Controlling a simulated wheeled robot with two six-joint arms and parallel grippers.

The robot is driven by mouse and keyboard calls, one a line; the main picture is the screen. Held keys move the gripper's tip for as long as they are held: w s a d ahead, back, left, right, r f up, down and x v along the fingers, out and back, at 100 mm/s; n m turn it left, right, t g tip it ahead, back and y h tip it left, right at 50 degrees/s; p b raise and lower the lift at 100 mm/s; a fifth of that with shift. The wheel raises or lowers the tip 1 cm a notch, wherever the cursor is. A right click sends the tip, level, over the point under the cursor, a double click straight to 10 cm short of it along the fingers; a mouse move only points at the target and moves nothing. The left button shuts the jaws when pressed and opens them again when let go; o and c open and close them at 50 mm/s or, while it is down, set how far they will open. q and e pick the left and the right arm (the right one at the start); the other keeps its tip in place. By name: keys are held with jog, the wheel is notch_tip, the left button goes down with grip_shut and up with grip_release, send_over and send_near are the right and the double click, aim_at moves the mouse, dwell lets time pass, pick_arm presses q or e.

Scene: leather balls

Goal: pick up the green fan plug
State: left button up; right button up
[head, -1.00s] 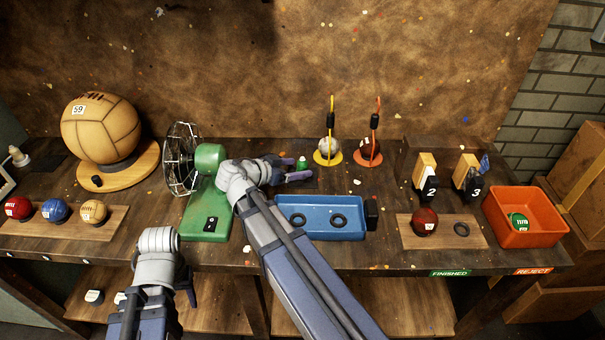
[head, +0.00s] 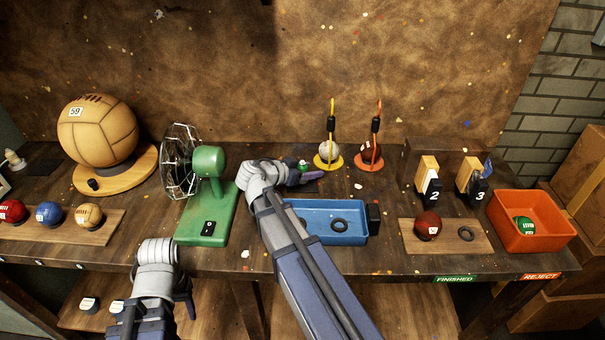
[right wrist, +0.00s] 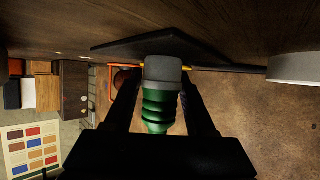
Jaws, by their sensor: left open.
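The green fan plug (head: 304,164) stands at the back of the bench, just right of the green fan (head: 208,165). In the right wrist view the plug (right wrist: 160,105) shows ribbed green with a grey end, between the two fingers. My right gripper (head: 305,170) is at the plug, its fingers on either side, with a narrow gap visible beside the green part; it looks open (right wrist: 163,95). Part of the plug is hidden by the gripper in the head view. My left gripper (head: 183,290) is low in front of the bench edge, open, partly hidden, away from the plug.
A blue tray (head: 350,237) with black rings lies in front of the right gripper. A large ball (head: 97,130) stands left of the fan. A dark flat piece (right wrist: 130,45) is beside the plug's grey end.

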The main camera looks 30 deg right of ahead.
grip_shut()
jog(key=shift+r, duration=0.1)
dwell(0.3)
notch_tip(320, 180, up, 10)
jog(key=p, duration=1)
jog(key=w+a+f+n+t+y+b, duration=0.2)
jog(key=w+a+n+t, duration=0.4)
jog(key=w, duration=0.3)
jog(key=shift+w+a+y, duration=0.2)
jog(key=shift+a+y, duration=0.4)
jog(key=shift+a, duration=0.15)
